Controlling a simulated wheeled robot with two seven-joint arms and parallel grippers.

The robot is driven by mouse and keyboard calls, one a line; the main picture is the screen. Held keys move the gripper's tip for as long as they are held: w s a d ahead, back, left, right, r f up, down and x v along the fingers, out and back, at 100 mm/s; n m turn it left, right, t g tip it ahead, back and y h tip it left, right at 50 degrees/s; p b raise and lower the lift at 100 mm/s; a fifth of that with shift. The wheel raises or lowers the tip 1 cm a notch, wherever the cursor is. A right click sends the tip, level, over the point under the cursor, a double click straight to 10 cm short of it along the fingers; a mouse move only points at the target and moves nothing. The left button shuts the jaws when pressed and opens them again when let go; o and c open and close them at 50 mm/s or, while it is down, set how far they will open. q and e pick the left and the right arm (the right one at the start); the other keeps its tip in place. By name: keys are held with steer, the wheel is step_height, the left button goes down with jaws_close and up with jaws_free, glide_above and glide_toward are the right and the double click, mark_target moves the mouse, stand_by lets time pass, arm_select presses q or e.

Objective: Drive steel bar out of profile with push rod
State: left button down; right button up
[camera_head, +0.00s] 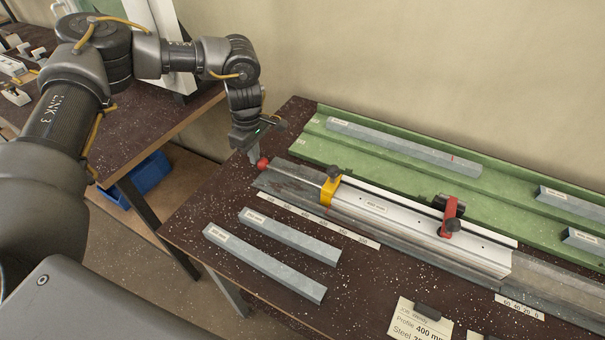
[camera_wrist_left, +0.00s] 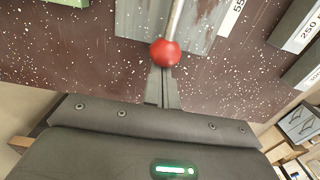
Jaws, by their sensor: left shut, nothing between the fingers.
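The silver profile (camera_head: 400,218), labelled about 400 mm, lies in a grey channel bed along the bench. A yellow clamp (camera_head: 328,191) and a red clamp (camera_head: 448,218) with black knobs sit on it. The push rod's red ball (camera_head: 262,163) is at the channel's left end. In the left wrist view the red ball (camera_wrist_left: 165,52) is on the thin steel rod (camera_wrist_left: 175,18). My left gripper (camera_head: 255,157) is shut and empty, its fingertips right beside the ball; I cannot tell whether they touch. Any steel bar inside the profile is hidden. My right gripper is out of view.
A green rack (camera_head: 310,150) behind holds several grey steel bars, including a long one (camera_head: 400,147). Two bars (camera_head: 290,236) (camera_head: 262,264) lie in front on the dark bench. A job card (camera_head: 420,318) stands at the front.

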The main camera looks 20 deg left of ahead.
mark_target(273, 167)
arm_select(q)
steer(key=shift+s+d, duration=0.25)
steer(key=shift+d, duration=1.2)
steer(key=shift+s+d, duration=0.2)
steer(key=shift+d, duration=1.25)
steer(key=shift+s+d, duration=0.15)
steer(key=shift+d, duration=1)
steer(key=shift+s+d, duration=0.15)
steer(key=shift+d, duration=1.5)
steer(key=shift+a, duration=0.8)
steer(key=shift+r+p, duration=2.5)
steer(key=shift+r, duration=1)
